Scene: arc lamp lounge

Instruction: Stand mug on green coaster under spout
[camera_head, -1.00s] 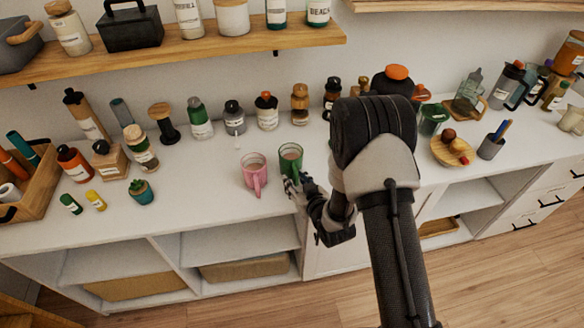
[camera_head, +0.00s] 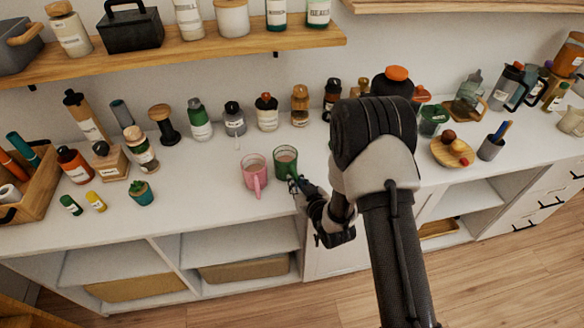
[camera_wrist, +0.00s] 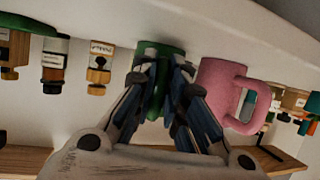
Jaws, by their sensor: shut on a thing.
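A green mug (camera_head: 285,162) is upright at the white counter, left of my arm; it also shows in the wrist view (camera_wrist: 150,50). My gripper (camera_head: 293,183) is shut on its handle (camera_wrist: 157,90), with the fingers on both sides of it in the wrist view. I cannot tell whether the mug's base touches the counter. A pink mug (camera_head: 254,173) stands close to its left, handle toward the front; it also shows in the wrist view (camera_wrist: 217,80). I cannot make out a green coaster or a clear spout; my arm hides part of the counter.
Several bottles and jars, such as an amber one (camera_head: 300,105), line the back of the counter (camera_head: 215,190). A wooden plate (camera_head: 440,152) with small items and a pen cup (camera_head: 490,148) stand to the right. A wooden shelf (camera_head: 180,55) hangs above.

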